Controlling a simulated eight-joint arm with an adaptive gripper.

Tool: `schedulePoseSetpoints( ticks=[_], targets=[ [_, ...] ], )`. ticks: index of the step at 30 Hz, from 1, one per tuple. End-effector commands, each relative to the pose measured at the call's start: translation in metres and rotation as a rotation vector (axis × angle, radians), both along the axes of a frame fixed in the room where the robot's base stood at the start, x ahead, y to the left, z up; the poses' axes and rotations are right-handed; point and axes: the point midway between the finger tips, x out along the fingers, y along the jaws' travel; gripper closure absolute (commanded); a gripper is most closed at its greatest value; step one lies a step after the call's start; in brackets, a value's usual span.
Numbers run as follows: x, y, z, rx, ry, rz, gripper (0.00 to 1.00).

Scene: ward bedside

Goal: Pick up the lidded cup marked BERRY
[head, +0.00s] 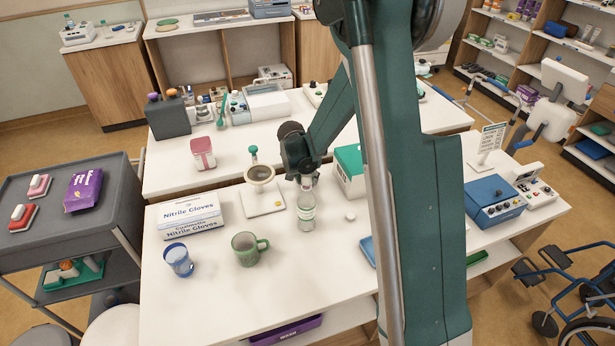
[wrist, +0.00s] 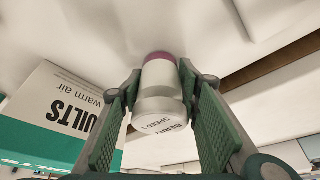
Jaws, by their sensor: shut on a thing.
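In the wrist view a white lidded cup (wrist: 158,80) with a purple band at its far end sits between my fingertips. Dark lettering on its near end reads BERRY, with a second line under it partly legible. My gripper (wrist: 160,74) is shut on this cup, with a green-padded finger against each side. In the head view my gripper (head: 303,178) points down over the middle of the white table, just behind a clear green-banded bottle (head: 307,212). The cup is not clearly made out there. I cannot tell whether it touches the table.
A green-and-white box (head: 350,167) stands close at the gripper's right; it also shows in the wrist view (wrist: 60,115).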

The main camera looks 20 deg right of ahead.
Motion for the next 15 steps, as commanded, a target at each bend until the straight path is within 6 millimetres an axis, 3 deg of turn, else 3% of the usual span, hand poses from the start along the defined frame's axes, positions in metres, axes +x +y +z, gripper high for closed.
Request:
schedulePoseSetpoints(
  ticks=[15],
  targets=[
    [0.0002, -0.0001, 0.0082, 0.000, 0.000, 0.000, 0.83]
  ],
)
